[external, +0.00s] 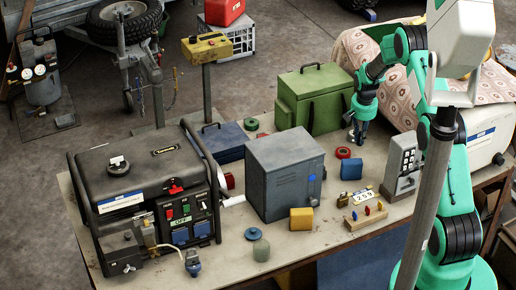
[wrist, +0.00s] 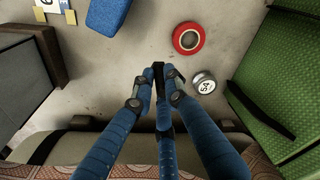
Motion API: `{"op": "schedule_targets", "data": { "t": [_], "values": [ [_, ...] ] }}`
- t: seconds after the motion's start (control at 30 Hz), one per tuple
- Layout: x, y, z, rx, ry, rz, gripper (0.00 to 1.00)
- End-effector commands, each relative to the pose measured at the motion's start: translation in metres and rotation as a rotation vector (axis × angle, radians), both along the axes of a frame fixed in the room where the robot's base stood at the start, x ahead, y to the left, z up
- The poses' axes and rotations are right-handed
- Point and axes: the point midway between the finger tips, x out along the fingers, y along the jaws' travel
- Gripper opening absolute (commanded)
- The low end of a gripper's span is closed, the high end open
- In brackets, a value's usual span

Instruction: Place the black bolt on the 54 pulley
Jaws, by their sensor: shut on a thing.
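My gripper (wrist: 160,82) has blue fingers closed on a small dark piece, the black bolt (wrist: 160,72), which sticks up between the fingertips in the wrist view. The 54 pulley (wrist: 204,85) is a grey disc with a white numbered label, turned in the picture. It lies flat on the bench just right of my fingertips, apart from the bolt in the picture. In the external view my gripper (external: 357,134) hangs low over the bench beside the green box; the bolt is too small to make out there.
A red ring (wrist: 188,38) lies near the pulley. A green box (wrist: 278,75) stands to the right and a blue block (wrist: 107,14) beyond. In the external view a grey meter (external: 403,168), a patterned cloth (external: 352,48) and a grey cabinet (external: 285,175) flank the spot.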

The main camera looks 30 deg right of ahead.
Motion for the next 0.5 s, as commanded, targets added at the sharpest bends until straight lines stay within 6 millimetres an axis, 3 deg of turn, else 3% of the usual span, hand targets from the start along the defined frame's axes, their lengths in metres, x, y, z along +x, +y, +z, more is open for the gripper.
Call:
{"op": "schedule_targets", "data": {
  "t": [0.2, 0.5],
  "values": [
    [-0.02, -0.014, 0.0, 0.001, -0.006, -0.098, 0.0],
    [-0.022, -0.015, -0.001, 0.003, -0.007, -0.109, 0.0]
  ]
}}
